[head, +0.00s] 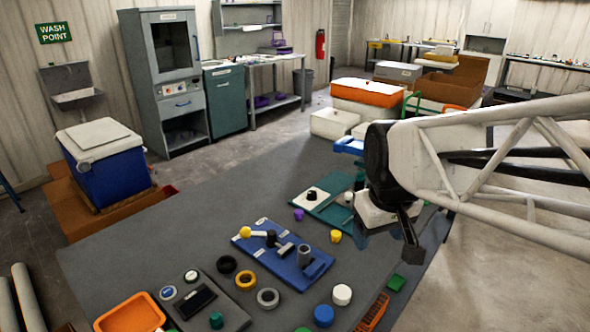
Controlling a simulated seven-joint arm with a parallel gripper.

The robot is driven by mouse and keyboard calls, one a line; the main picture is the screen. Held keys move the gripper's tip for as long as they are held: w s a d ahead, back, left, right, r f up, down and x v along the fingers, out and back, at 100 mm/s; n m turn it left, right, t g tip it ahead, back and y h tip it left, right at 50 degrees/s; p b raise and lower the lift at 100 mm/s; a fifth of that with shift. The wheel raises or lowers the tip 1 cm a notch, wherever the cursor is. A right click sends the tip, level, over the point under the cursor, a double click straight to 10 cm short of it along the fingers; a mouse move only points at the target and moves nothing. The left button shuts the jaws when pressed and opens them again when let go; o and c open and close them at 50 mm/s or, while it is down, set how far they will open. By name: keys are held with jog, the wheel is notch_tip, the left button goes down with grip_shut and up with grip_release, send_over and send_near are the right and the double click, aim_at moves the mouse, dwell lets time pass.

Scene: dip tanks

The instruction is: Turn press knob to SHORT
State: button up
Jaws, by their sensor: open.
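No marking that I can read says which knob is the press knob, and SHORT is not legible. A dark panel (203,303) at the front left of the grey table carries a black display, a green knob (216,320) and small round dials. A green board (322,202) further back holds a white block with a black knob (312,194). A blue panel (284,255) between them has a yellow-ball lever (245,232) and a grey upright cylinder (305,255). My gripper (385,230) is open and empty, above the table's right side, apart from all of these.
An orange tray (130,314) lies at the front left. Dark, yellow and grey rings (246,280) lie beside the dark panel. Blue (323,316) and white (342,294) round pieces and an orange slotted rack (372,313) are at the front right. The table's left rear (200,210) is clear.

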jog(key=w+n, duration=0.4)
jog(key=w, duration=1)
jog(key=n+g, duration=0.2)
jog(key=n, duration=1)
send_over(312, 192)
notch_tip(312, 192, down, 18)
jog(key=shift+f, duration=0.25)
jog(key=shift+f, duration=0.1)
jog(key=shift+f, duration=3.85)
jog(key=shift+s, duration=0.1)
